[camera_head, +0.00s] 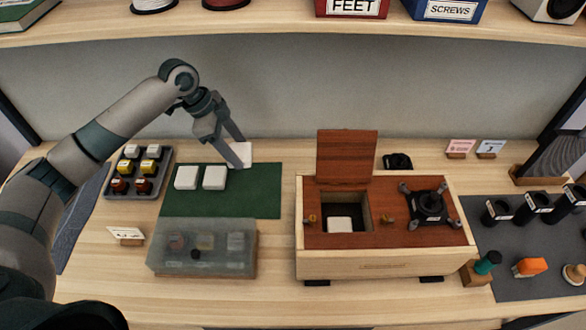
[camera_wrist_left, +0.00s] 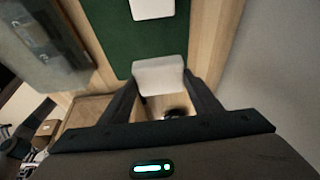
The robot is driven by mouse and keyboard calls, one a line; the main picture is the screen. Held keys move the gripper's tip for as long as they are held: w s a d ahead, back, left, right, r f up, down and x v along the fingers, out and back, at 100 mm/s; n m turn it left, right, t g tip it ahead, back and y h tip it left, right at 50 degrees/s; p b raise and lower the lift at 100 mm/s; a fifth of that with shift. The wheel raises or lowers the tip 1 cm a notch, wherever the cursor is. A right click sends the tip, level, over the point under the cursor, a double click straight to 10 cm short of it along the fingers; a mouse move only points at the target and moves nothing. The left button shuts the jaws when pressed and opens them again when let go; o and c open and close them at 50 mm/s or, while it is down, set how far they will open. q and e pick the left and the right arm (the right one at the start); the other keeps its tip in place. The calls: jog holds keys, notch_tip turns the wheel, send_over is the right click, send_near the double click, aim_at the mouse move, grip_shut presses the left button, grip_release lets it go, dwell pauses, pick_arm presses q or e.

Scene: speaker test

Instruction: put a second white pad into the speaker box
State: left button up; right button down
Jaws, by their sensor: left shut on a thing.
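My left gripper (camera_head: 238,160) is shut on a white pad (camera_head: 245,150) at the far right corner of the green mat (camera_head: 250,195). In the left wrist view the pad (camera_wrist_left: 158,76) sits between the two fingertips. Two other white pads, one left (camera_head: 187,177) and one right (camera_head: 214,177), lie on the mat. The wooden speaker box (camera_head: 385,264) stands to the right with its lid panel (camera_head: 347,156) upright behind a square opening. One white pad (camera_head: 340,224) lies inside the opening. My right gripper is not in view.
Black cylinders (camera_head: 538,206) stand on a grey mat at right.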

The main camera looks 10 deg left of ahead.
pick_arm(q)
jog(key=s+d+r+n+t+y, duration=0.3)
jog(key=d+r+n, duration=0.6)
jog(key=n, duration=0.5)
notch_tip(320, 180, up, 2)
jog(key=shift+s+r+n+y+b, duration=0.1)
jog(key=shift+s+n+y+b, duration=0.4)
jog(key=shift+s, duration=0.45)
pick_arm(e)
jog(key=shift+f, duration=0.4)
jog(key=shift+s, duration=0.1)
